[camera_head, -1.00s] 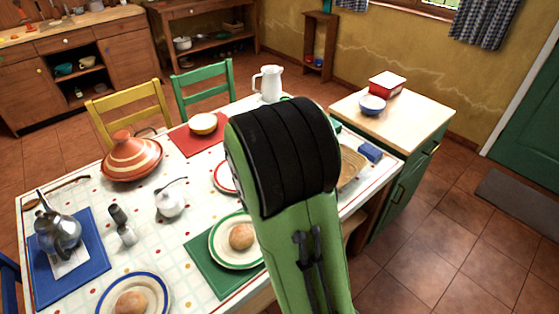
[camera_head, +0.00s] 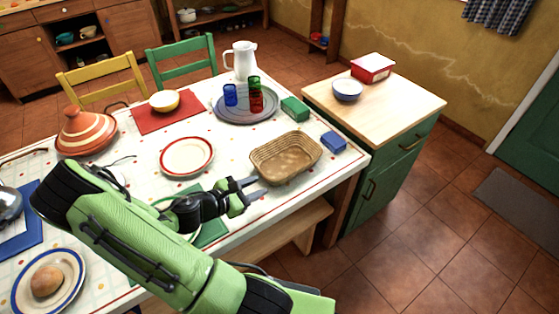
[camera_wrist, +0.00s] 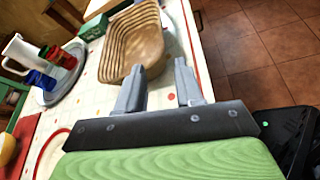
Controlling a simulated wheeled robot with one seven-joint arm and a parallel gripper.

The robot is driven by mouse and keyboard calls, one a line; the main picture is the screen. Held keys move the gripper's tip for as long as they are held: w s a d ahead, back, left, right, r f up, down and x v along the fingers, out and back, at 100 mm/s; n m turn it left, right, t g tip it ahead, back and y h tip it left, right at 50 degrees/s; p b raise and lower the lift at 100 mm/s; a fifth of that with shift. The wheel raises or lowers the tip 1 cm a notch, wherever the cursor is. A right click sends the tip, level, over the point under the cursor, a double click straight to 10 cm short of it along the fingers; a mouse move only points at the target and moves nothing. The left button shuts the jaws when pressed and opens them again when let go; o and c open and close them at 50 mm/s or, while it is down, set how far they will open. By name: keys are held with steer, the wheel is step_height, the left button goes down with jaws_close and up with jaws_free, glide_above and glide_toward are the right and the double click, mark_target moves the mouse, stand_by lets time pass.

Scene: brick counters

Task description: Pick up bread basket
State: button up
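The bread basket (camera_head: 271,167) is a light brown woven oval tray with an open top. It sits on the dotted white table near the right front edge and looks empty. My gripper (camera_head: 256,188) is just left of its near-left end, with the fingers pointing toward it. In the wrist view the basket (camera_wrist: 133,43) lies ahead, slightly left of centre. There the two fingers of my gripper (camera_wrist: 157,80) stand apart with nothing between them. The left fingertip overlaps the basket's near end in the picture; I cannot tell if they touch.
A blue block (camera_head: 333,143) and a green block (camera_head: 295,108) lie beyond the basket. A round tray (camera_head: 228,113) with cups and a white pitcher (camera_head: 240,61) stand further back. A red-rimmed plate (camera_head: 187,156) is to the left. A green cabinet (camera_head: 395,107) stands at the right.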

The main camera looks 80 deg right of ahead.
mark_target(286, 176)
steer(key=b+x, duration=0.1)
steer(key=x, duration=0.5)
steer(key=b+x, duration=0.1)
steer(key=x, duration=0.6)
steer(key=shift+f+b, duration=0.3)
steer(key=shift+b, duration=0.1)
steer(key=shift+r, duration=0.1)
jaws_close()
